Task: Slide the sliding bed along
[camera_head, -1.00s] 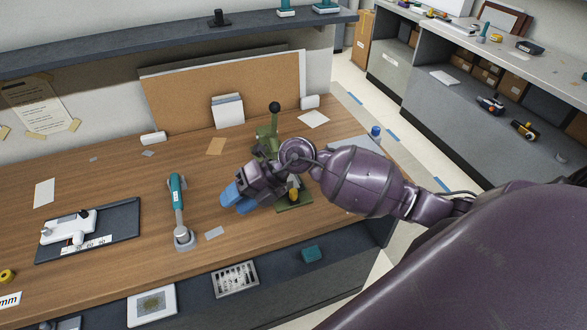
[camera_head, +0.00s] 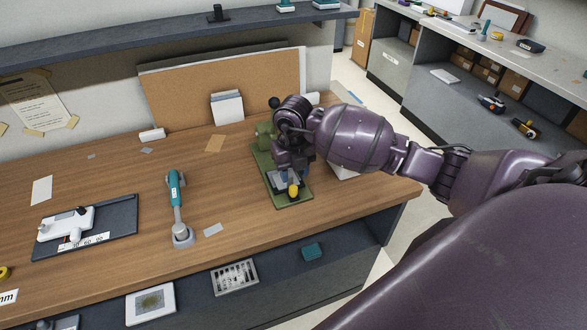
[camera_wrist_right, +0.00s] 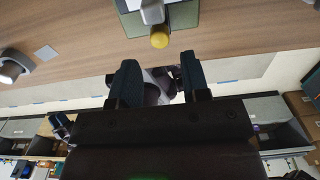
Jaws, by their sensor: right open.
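A green device (camera_head: 263,170) stands on the wooden bench, with an upright post topped by a dark ball (camera_head: 274,102). A yellow knob (camera_head: 293,191) sits at the front of its base. In the right wrist view the knob (camera_wrist_right: 159,40) sticks out from a pale metal part on the green base (camera_wrist_right: 184,15); I take this part for the sliding bed. My right gripper (camera_wrist_right: 161,82) is open and empty, its blue fingers spread apart below the knob in that view. In the head view my wrist hides much of the device. My left gripper is not in view.
A teal-handled tool (camera_head: 176,200) stands left of the device. A dark tray (camera_head: 120,222) with a white device lies farther left. A cork board (camera_head: 220,85) leans at the back. The bench between tool and device is mostly clear.

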